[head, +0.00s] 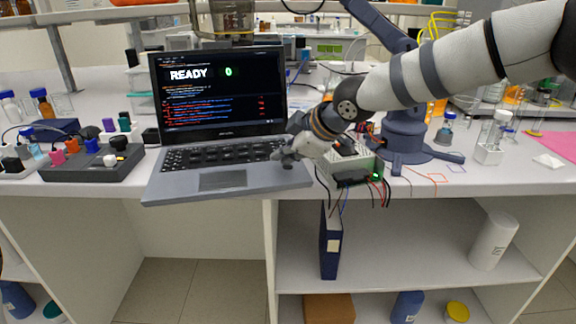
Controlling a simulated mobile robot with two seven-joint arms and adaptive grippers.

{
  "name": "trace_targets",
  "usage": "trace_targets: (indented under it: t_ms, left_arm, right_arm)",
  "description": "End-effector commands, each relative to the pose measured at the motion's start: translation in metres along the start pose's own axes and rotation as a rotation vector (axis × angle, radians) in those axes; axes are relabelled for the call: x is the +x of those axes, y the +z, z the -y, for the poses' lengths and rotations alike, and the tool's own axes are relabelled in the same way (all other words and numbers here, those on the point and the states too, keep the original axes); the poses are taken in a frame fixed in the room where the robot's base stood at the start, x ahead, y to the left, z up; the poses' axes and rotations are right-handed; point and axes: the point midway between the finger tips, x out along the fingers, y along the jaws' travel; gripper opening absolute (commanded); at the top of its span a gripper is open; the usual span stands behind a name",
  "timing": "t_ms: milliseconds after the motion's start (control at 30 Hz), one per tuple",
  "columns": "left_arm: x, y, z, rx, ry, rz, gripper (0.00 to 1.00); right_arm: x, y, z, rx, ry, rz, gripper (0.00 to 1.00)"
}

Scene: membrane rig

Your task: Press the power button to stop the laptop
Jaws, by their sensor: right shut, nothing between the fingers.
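An open laptop (222,181) sits on the white bench, left of the middle in the head view. Its lit screen (220,95) shows "READY" and a green "0" above lines of red and white text. My right gripper (277,157) is shut and empty, with its fingertips at the right end of the keyboard (215,153). I cannot tell whether the fingertips touch the laptop. The power button is not distinguishable; the gripper may cover that corner. My left gripper is not in view.
A dark tray of coloured blocks (92,165) lies left of the laptop. A box with wires (352,163) and a dark blue stand (405,140) are close to the right of my gripper. Vials (490,145) stand further right.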

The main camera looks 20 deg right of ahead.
Motion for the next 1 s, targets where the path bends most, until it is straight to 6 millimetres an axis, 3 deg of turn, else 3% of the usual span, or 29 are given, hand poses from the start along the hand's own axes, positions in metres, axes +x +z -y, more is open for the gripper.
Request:
trace_targets:
  t_ms: [467, 1000]
  left_arm:
    - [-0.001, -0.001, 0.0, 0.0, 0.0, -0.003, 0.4]
    - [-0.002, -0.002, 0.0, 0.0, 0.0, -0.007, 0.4]
  right_arm:
    - [0.003, 0.002, 0.002, 0.0, 0.001, 0.0, 0.0]
    - [-0.009, -0.006, -0.007, 0.001, 0.001, 0.0, 0.0]
